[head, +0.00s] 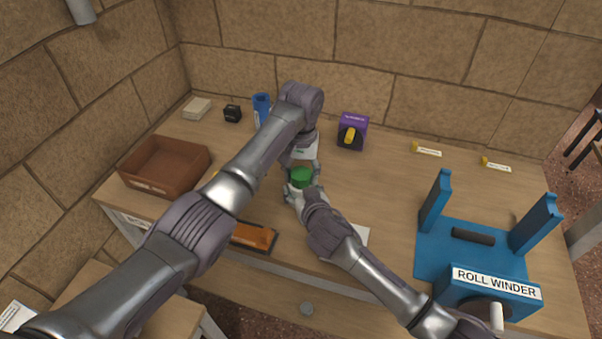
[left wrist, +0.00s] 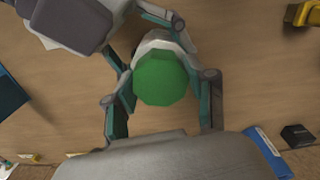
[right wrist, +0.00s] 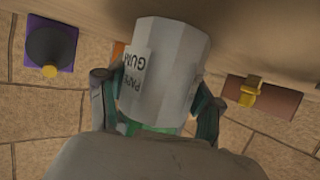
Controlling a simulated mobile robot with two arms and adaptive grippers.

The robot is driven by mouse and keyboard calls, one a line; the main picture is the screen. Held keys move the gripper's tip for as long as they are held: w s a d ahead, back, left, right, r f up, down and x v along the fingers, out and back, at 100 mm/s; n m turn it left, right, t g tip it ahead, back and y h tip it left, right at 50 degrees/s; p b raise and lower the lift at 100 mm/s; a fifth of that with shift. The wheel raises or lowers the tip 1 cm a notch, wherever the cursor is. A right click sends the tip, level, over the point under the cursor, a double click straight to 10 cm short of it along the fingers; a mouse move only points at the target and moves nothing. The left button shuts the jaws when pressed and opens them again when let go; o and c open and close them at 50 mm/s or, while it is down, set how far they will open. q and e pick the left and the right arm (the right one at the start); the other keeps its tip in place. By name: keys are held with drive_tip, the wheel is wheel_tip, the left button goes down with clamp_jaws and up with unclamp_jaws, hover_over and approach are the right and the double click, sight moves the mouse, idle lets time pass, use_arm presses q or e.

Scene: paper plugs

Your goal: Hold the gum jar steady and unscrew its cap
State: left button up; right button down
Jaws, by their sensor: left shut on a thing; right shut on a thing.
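The gum jar is a pale faceted jar with a green cap (head: 301,177), upright near the middle of the table. The cap (left wrist: 161,78) shows from above in the left wrist view. The white jar body (right wrist: 165,65) with its gum label shows upside down in the right wrist view. My left gripper (left wrist: 164,88) has its fingers on either side of the cap and is shut on it. My right gripper (head: 298,190) is shut on the jar body from the front. In the head view my left fingertips are largely hidden by the arm.
A brown tray (head: 133,181) is at left. An orange tool (head: 253,235) lies at the front edge. A blue cylinder (head: 262,106), a black box (head: 232,113) and a purple box (head: 356,121) stand behind. The blue roll winder (head: 470,250) is at right. Table between is mostly clear.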

use_arm(q)
drive_tip(key=n, duration=0.5)
drive_tip(key=shift+d+n, duration=0.1)
drive_tip(key=shift+n, duration=0.3)
drive_tip(key=n, duration=0.7)
drive_tip(key=shift+n, duration=0.3)
drive_tip(key=n, duration=0.2)
drive_tip(key=shift+n, duration=0.4)
drive_tip(key=shift+r, duration=0.3)
drive_tip(key=shift+r, duration=0.85)
